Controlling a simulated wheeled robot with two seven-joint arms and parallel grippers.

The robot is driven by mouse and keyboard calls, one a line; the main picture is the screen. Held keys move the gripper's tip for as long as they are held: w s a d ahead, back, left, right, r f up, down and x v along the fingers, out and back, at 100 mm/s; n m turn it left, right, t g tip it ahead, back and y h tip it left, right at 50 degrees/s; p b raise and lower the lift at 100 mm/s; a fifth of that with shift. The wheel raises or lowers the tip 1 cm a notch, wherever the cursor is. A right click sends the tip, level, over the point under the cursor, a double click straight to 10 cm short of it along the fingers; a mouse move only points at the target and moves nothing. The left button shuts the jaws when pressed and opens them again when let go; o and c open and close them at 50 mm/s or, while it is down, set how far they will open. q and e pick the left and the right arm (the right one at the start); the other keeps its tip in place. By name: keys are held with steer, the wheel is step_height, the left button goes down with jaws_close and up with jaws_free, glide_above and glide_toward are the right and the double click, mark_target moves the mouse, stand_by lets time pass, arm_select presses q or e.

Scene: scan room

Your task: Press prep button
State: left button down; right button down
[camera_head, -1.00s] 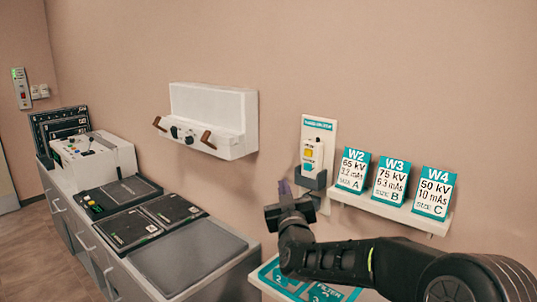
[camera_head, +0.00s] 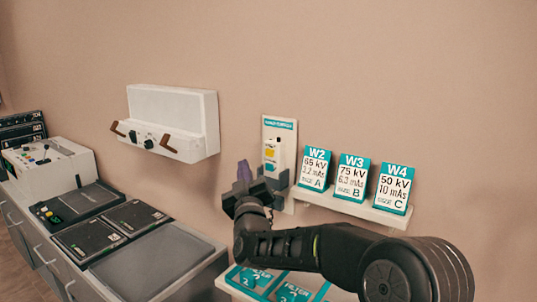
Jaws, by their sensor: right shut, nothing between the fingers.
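A hand switch (camera_head: 271,160) with a yellow button (camera_head: 270,153) sits in a grey holder on a white wall plate (camera_head: 290,135) with a teal label. I cannot read which button is the prep button. My right gripper (camera_head: 245,171) is shut and empty, with its purplish fingertips pointing up. In the picture it is just left of the switch and slightly below the yellow button, and its body overlaps the holder. I cannot tell whether it touches the switch or how far it is from the wall. My left gripper is not in view.
A shelf (camera_head: 340,203) with cards W2, W3 and W4 is right of the switch. A white wall box (camera_head: 175,115) with brown handles hangs to the left. A counter (camera_head: 165,262) carries a control console (camera_head: 48,166) and dark panels. Teal cards lie below my right arm.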

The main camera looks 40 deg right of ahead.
mark_target(270, 153)
steer(key=w+d, duration=0.2)
steer(key=d, duration=0.5)
steer(key=shift+w+d+b, duration=0.15)
steer(key=shift+d+b, duration=0.2)
steer(key=shift+d, duration=0.05)
stand_by(1.7)
steer(key=shift+w+d+b, duration=0.15)
steer(key=shift+d+b, duration=0.2)
steer(key=shift+b, duration=0.05)
steer(key=shift+w+d+b, duration=0.1)
steer(key=shift+d+b, duration=0.25)
steer(key=shift+d, duration=0.15)
stand_by(0.7)
steer(key=shift+a, duration=0.1)
steer(key=shift+s+a+b, duration=0.25)
steer(key=shift+a+b, duration=0.05)
steer(key=shift+a, duration=0.5)
